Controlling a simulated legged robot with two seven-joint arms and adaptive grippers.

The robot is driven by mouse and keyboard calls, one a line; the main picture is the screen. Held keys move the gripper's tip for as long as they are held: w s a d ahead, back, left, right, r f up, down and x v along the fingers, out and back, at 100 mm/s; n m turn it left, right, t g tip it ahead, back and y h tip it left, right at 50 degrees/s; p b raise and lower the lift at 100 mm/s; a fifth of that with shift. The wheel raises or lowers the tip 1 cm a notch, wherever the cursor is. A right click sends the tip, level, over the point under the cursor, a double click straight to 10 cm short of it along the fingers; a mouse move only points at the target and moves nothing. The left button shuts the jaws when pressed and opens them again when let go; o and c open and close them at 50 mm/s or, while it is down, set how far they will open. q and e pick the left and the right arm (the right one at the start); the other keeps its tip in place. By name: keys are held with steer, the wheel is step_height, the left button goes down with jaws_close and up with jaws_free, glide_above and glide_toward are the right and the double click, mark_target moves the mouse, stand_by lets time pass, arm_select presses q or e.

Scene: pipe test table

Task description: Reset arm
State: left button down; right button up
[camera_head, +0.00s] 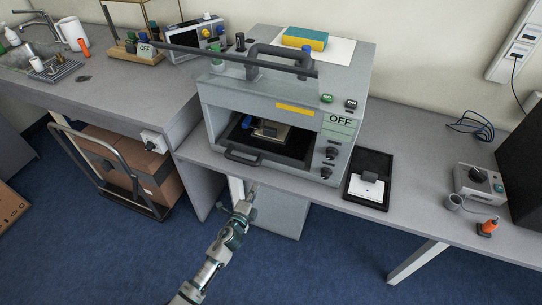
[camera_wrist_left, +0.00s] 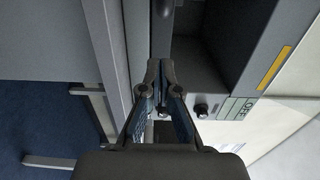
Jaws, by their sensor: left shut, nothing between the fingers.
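My left arm reaches up from the bottom of the head view. My left gripper (camera_head: 250,190) is just in front of the table's front edge, below the grey test box (camera_head: 318,100). In the left wrist view its two fingers (camera_wrist_left: 159,68) meet at the tips, shut and empty. The box's handle bar (camera_head: 243,159) lies just above the gripper in the head view; I cannot tell whether they touch. The box front is open, and a small device with a blue part (camera_head: 268,129) sits inside. My right gripper is in neither view.
A black tray (camera_head: 352,190) with a white item stands right of the box. Farther right are a control unit (camera_head: 482,183), an orange-topped item (camera_head: 488,227) and a dark box (camera_head: 524,165). A cart with a cardboard box (camera_head: 120,165) stands at left. Blue floor (camera_head: 330,265) in front is clear.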

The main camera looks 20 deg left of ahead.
arm_select(q)
steer(key=s+a+f+n+g+y+p, duration=0.15)
steer(key=s+f+n+g, duration=0.4)
steer(key=s+f, duration=0.55)
steer(key=s+a+f+n+g+y+p, duration=0.15)
steer(key=s+f+n+g+p, duration=0.35)
steer(key=s+f, duration=0.65)
steer(key=s+d+f+n+g, duration=0.2)
steer(key=s+f, duration=0.1)
steer(key=s, duration=0.4)
steer(key=s+d+f+n+g+h, duration=0.1)
steer(key=s+d+f+n, duration=0.1)
steer(key=s+f, duration=0.2)
steer(key=s+d+f+n+g, duration=0.1)
steer(key=s+f+n+g, duration=0.1)
steer(key=s, duration=0.8)
steer(key=shift+d+f+g, duration=0.35)
steer(key=shift+d+f, duration=0.05)
steer(key=shift+f, duration=0.45)
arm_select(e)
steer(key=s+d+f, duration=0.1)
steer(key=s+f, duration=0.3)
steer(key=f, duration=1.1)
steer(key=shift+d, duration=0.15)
arm_select(q)
steer(key=shift+a+f+h, duration=0.1)
steer(key=shift+a+h, duration=0.2)
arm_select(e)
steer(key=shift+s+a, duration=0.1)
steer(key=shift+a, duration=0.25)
